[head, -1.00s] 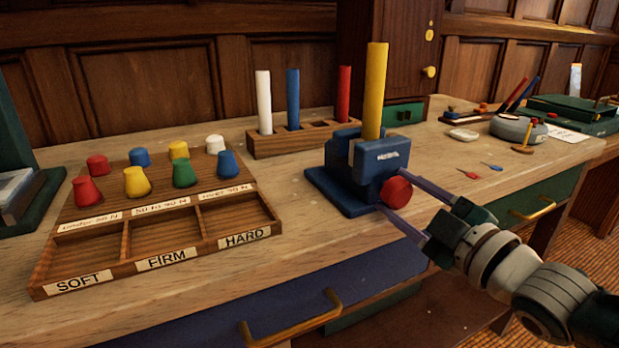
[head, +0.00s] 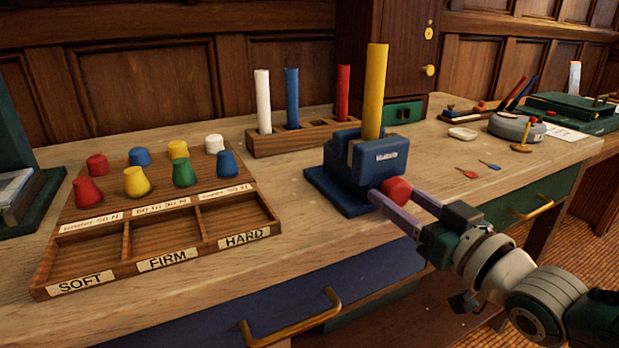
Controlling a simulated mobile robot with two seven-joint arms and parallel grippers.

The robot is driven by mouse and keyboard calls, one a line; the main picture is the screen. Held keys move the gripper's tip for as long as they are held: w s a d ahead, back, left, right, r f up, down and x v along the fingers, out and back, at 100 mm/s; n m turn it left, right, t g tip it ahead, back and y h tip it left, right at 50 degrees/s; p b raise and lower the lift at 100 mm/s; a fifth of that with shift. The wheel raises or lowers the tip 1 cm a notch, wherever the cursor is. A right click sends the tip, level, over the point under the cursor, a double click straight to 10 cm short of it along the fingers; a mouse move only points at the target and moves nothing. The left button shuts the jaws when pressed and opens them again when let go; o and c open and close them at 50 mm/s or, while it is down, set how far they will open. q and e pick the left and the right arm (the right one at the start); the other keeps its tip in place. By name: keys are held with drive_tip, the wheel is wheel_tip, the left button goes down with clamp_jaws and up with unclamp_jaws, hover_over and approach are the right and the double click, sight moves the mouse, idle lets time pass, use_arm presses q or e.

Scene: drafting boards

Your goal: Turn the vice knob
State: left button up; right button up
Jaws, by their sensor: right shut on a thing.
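The blue vice (head: 338,196) stands on the wooden bench and holds an upright yellow rod (head: 375,92) in its jaws. Its red knob (head: 397,187) sticks out at the front right. My right gripper (head: 398,198) is shut on the red knob, with one pale purple finger at its lower left and the other at its right. The fingers hide part of the knob's sides. My left gripper is not in view.
A wooden tray (head: 125,245) labelled SOFT, FIRM and HARD, with several coloured pegs behind its empty compartments, lies left of the vice. A rack (head: 262,145) with white, blue and red rods stands behind. Brass drawer handles (head: 290,330) protrude in front.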

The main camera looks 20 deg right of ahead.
drive_tip(key=m, duration=0.6)
drive_tip(key=shift+a+m, duration=0.1)
drive_tip(key=shift+m, duration=0.2)
drive_tip(key=m+b, duration=0.1)
drive_tip(key=m, duration=0.5)
drive_tip(key=shift+r+m, duration=0.15)
drive_tip(key=shift+m, duration=0.15)
drive_tip(key=o, duration=1.4)
drive_tip(key=shift+c, duration=0.2)
